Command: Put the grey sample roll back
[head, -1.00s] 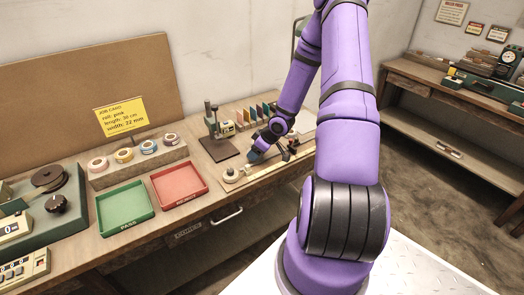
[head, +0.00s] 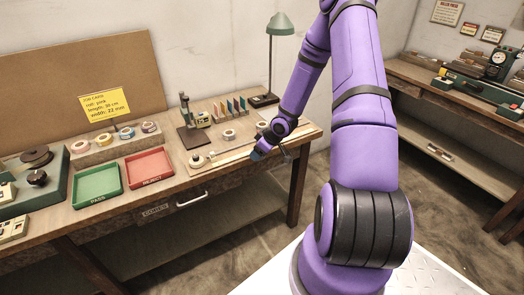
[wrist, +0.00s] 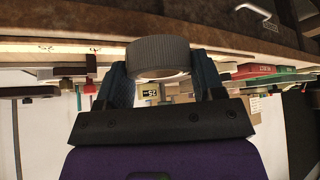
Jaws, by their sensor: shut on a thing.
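The grey roll (wrist: 158,48) shows in the wrist view as a ribbed ring between the two blue fingers of my gripper (wrist: 163,72). My gripper is shut on it. In the head view my gripper (head: 258,154) hangs at the right part of the bench, near the front edge and by the measuring strip (head: 232,153). The roll cannot be made out clearly there. A row of several rolls sits on the wooden rack (head: 118,146) at the back left. A pale roll (head: 229,135) lies on the bench behind the strip.
A green tray (head: 97,185) and a red tray (head: 149,169) lie in front of the rack. A gauge stand (head: 190,135), upright coloured cards (head: 236,105) and a green lamp (head: 282,25) stand at the back. A winding machine (head: 38,185) is at the left.

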